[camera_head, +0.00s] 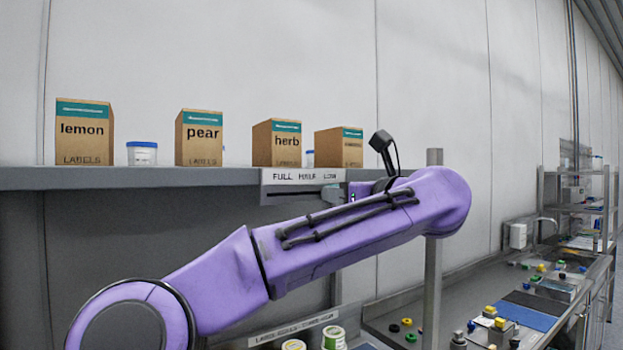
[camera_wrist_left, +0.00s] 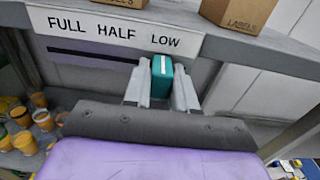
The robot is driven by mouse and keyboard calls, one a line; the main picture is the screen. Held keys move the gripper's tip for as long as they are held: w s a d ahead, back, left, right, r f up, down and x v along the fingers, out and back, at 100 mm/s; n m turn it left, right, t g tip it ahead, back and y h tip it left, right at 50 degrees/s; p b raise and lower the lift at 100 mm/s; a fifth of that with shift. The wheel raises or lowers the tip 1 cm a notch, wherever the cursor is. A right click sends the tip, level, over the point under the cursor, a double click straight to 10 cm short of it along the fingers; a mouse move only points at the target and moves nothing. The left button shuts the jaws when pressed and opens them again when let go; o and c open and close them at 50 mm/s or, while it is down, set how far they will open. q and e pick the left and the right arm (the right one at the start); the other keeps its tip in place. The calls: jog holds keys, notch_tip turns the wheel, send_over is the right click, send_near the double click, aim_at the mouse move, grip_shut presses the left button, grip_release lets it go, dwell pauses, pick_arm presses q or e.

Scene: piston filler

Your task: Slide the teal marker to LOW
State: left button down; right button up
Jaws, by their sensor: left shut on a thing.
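The teal marker (camera_wrist_left: 162,78), with a white line on its top, sits at the right end of the dark slot in the label plate (camera_wrist_left: 70,24), just below the word LOW. The plate reads FULL, HALF, LOW from left to right and also shows in the head view (camera_head: 300,176) on the shelf's front edge. My left gripper (camera_wrist_left: 161,90) is shut on the marker, one finger on each side. In the head view my left arm reaches across to the plate, and the marker is hard to make out there. My right gripper is not in view.
Label boxes stand on the shelf (camera_head: 220,177) above: lemon (camera_head: 82,140), pear (camera_head: 200,145), herb (camera_head: 280,150) and one more at the right. A metal post (camera_head: 434,270) rises right of my arm. Several tubs stand below, and a cluttered counter runs along the right.

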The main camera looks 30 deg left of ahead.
pick_arm(q)
jog(key=shift+r, duration=0.15)
jog(key=c, duration=1)
grip_release()
jog(key=shift+c, duration=0.2)
jog(key=shift+o, duration=0.2)
jog(key=shift+w+d, duration=0.15)
jog(key=shift+w, duration=0.1)
jog(key=b+v, duration=0.3)
jog(key=v, duration=0.7)
jog(key=shift+d, duration=0.25)
jog(key=shift+s, duration=0.1)
